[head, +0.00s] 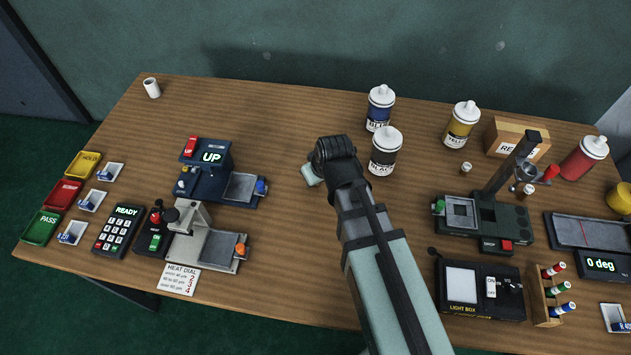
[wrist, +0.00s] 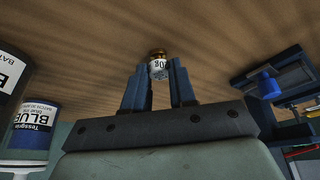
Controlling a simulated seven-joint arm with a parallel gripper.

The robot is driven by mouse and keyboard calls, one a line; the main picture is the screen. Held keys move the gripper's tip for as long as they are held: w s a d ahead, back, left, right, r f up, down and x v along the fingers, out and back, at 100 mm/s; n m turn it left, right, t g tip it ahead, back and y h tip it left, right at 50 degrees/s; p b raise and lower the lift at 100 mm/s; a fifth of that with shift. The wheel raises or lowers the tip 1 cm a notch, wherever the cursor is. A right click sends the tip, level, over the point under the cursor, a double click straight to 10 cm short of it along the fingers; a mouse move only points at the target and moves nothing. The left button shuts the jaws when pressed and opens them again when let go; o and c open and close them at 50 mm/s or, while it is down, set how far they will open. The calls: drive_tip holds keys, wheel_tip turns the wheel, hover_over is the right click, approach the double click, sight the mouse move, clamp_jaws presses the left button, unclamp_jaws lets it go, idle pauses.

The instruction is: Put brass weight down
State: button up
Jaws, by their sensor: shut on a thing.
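My gripper (wrist: 158,82) is shut on the brass weight (wrist: 158,66) in the wrist view. The weight is a small brass piece with a white label, held between the blue fingertips. Wood table surface shows beyond it, and I cannot tell whether the weight touches it. In the head view my arm covers the fingers and the held weight; only a pale edge of the hand shows left of the arm. Two similar small brass weights stand on the right side of the table, one (head: 466,169) below the yellow bottle and one (head: 528,190) by the black press.
Blue (head: 380,108) and black (head: 385,151) bottles stand close behind and right of my arm. The blue UP device (head: 214,178) and a grey press (head: 205,240) stand to the left. A light box (head: 480,289) lies right of my arm. The back left table is mostly clear.

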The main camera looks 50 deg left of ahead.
clamp_jaws()
drive_tip(key=shift+r, duration=0.1)
wheel_tip(320, 180, up, 21)
drive_tip(key=w+a+m, duration=0.1)
drive_tip(key=w+a, duration=0.2)
drive_tip(key=w, duration=0.7)
drive_tip(key=w+a+m, duration=0.1)
drive_tip(key=w+a, duration=0.2)
drive_tip(key=w, duration=0.7)
drive_tip(key=w+m+t, duration=0.2)
drive_tip(key=w+m, duration=0.1)
drive_tip(key=w, duration=2.1)
drive_tip(key=shift+s+d+f, duration=0.1)
drive_tip(key=shift+f, duration=3.4)
drive_tip(key=shift+s+d+f, duration=0.1)
drive_tip(key=shift+d+f, duration=0.05)
drive_tip(key=shift+f, duration=3.35)
drive_tip(key=shift+s+d+f, duration=0.1)
drive_tip(key=shift+f, duration=3.4)
